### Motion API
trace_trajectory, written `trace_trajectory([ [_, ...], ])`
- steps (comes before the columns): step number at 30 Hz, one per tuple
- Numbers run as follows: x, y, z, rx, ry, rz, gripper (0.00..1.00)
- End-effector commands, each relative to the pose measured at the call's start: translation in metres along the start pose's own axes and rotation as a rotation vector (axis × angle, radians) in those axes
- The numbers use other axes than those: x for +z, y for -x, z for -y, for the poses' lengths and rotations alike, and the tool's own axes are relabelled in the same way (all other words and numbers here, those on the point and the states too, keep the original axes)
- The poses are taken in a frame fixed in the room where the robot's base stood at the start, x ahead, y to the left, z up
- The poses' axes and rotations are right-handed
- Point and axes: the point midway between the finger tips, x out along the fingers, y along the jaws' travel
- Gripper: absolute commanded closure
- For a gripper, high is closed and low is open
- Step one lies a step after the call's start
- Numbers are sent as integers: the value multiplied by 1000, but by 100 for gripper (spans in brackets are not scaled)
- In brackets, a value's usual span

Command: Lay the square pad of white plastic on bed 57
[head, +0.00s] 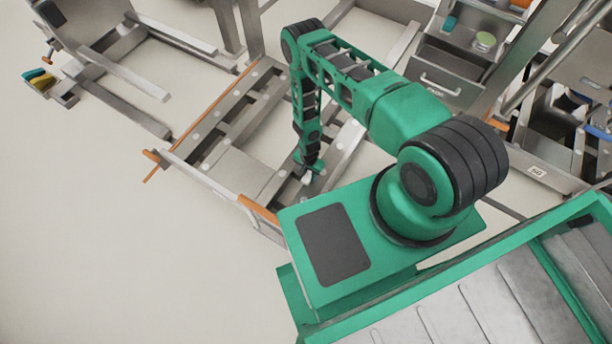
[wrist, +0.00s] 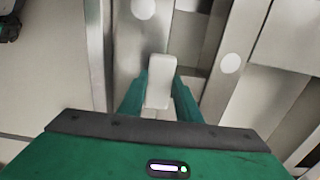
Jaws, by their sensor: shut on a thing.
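My gripper (head: 307,170) is low over a long metal bed frame (head: 230,170) with orange ends, in front of my base in the head view. It is shut on the white plastic pad (wrist: 160,82), which sits between the two green fingers in the wrist view. Only a small pale bit of the pad (head: 306,178) shows in the head view. Below it in the wrist view are metal rails with pale round spots (wrist: 230,63). I cannot tell whether the pad touches the metal. I cannot read a 57 on any frame.
Another metal frame (head: 120,60) stands at the upper left, with small coloured items (head: 40,78) beside it. A grey drawer unit (head: 445,75) is at the top right. A labelled rack (head: 537,171) is at the right. Floor at the lower left is clear.

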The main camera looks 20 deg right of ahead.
Motion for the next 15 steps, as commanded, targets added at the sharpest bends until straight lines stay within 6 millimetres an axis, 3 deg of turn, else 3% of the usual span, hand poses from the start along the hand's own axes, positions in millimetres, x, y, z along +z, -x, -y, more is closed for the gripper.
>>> trace_trajectory([
  [3, 0, -2, 0, 0, 0, 0, 92],
  [4, 0, -2, 0, 0, 0, 0, 62],
  [6, 0, -1, 0, 0, 0, 0, 51],
  [15, 0, 0, 0, 0, 1, 0, 51],
])
